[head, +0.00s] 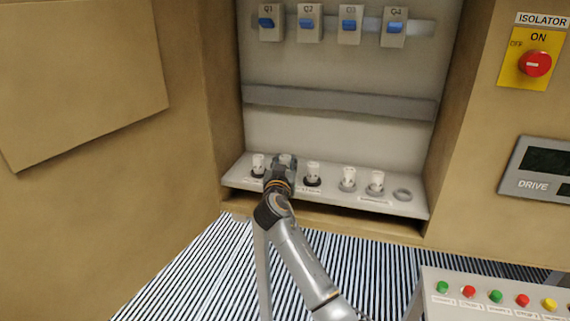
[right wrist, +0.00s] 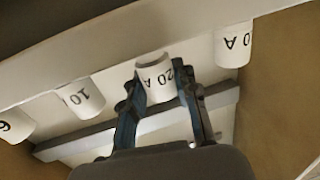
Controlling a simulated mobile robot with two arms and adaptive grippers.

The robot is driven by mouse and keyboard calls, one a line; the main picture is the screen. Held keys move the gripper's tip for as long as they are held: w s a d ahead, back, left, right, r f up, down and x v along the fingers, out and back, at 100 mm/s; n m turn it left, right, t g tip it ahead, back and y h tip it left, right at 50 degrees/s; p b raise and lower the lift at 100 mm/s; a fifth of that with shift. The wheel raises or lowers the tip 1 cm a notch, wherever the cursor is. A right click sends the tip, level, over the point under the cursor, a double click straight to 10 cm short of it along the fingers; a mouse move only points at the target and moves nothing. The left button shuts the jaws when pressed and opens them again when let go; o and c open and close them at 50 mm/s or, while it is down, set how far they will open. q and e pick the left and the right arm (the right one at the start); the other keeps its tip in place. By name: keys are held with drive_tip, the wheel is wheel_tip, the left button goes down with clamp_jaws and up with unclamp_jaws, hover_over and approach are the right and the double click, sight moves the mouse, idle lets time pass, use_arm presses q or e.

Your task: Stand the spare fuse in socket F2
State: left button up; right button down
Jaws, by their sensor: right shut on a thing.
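My right gripper (head: 282,166) is over the second position from the left on the fuse shelf. Its fingers are shut around a white fuse marked 20 A, which shows between them in the right wrist view (right wrist: 153,72); the fuse looks about upright. Socket F2 is hidden behind the gripper, so I cannot tell whether the fuse is seated. White fuses stand on dark bases on either side, one at the left (head: 258,162) and one at the right (head: 313,172). My left gripper is not in view.
Two more fuses stand on pale bases to the right, one (head: 347,177) beside another (head: 376,182). An empty ring (head: 402,194) is at the shelf's right end. Blue-levered breakers (head: 307,23) line the top. The cabinet's side walls flank the shelf. A button panel (head: 495,298) is at lower right.

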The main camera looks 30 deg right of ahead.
drive_tip(key=shift+b, duration=0.3)
idle(0.7)
drive_tip(key=shift+f+b, duration=0.5)
drive_tip(key=shift+b, duration=0.15)
drive_tip(key=c, duration=1.3)
unclamp_jaws()
drive_tip(key=shift+v, duration=5.55)
